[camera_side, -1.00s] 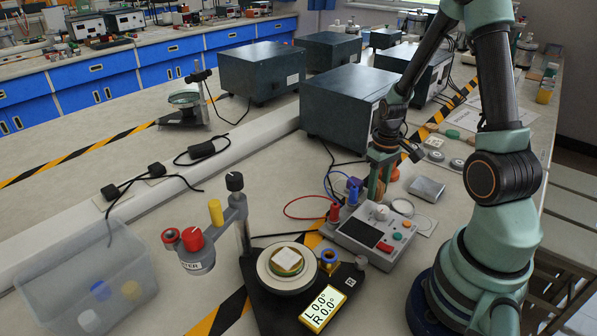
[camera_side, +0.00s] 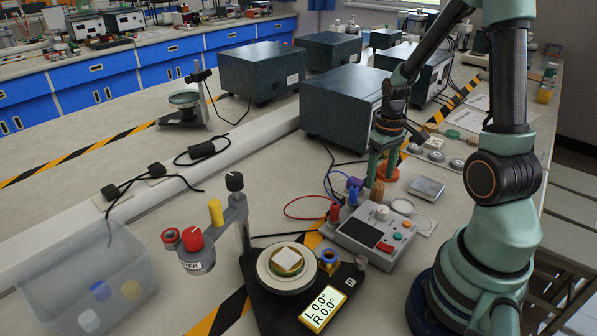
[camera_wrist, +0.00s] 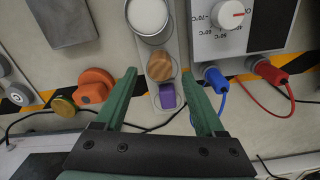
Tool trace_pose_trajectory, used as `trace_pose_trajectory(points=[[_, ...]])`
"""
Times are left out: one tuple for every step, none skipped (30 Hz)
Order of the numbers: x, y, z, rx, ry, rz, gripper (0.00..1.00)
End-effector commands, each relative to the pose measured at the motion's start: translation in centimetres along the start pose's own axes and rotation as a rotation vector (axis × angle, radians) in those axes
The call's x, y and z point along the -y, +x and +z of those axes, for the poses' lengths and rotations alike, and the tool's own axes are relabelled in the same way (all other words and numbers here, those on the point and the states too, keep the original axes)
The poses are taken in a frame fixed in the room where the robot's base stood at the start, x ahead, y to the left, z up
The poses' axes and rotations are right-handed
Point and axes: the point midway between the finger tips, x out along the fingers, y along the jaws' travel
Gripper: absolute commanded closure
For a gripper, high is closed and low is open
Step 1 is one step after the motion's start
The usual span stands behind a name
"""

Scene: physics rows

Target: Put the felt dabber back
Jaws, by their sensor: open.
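A round-topped wooden piece (camera_wrist: 161,67), which I take for the felt dabber, sits on a grey strip (camera_wrist: 170,50) between a white round dish and a purple block. In the side view the wooden piece (camera_side: 377,193) stands just under my gripper (camera_side: 380,182). No felt shows, so I cannot be sure it is the dabber. In the wrist view my gripper (camera_wrist: 160,72) is open, with one green finger on each side of the wooden piece and the purple block (camera_wrist: 167,96). Gaps show between the fingers and the wooden piece.
The control box (camera_side: 375,236) with red and blue plugs and cables stands close by. An orange knob (camera_wrist: 95,87), a dark metal block (camera_wrist: 62,20) and the white dish (camera_wrist: 148,16) are near too. The balance-like stand (camera_side: 288,266) is in front.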

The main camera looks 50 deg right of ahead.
Motion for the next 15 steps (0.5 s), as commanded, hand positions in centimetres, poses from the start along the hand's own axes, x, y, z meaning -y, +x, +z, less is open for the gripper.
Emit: trace_pose_trajectory(points=[[-0.1,-1.1,-0.2,-0.008,0.000,0.003,0.29],[-0.1,-1.7,-0.1,-0.007,0.000,0.003,0.29],[-0.1,-2.4,-0.1,-0.007,0.000,0.002,0.29],[-0.1,-3.0,-0.2,-0.008,0.000,0.003,0.29],[-0.1,-3.6,-0.2,-0.007,0.000,0.003,0.29],[-0.1,-4.3,-0.1,-0.007,0.000,0.002,0.29],[-0.1,-4.8,-0.1,-0.006,0.000,0.002,0.29],[-0.1,-5.2,-0.1,-0.006,0.000,0.002,0.29],[-0.1,-5.8,-0.1,-0.004,0.000,0.002,0.29],[-0.1,-6.2,-0.1,-0.005,0.000,0.002,0.29],[-0.1,-6.5,-0.1,-0.004,0.000,0.001,0.29],[-0.1,-6.9,-0.1,-0.004,0.000,0.001,0.29],[-0.1,-7.1,-0.1,-0.003,0.000,0.001,0.29],[0.0,-7.3,-0.1,-0.002,0.000,0.001,0.29],[0.0,-7.5,0.0,-0.003,-0.001,0.001,0.29]])
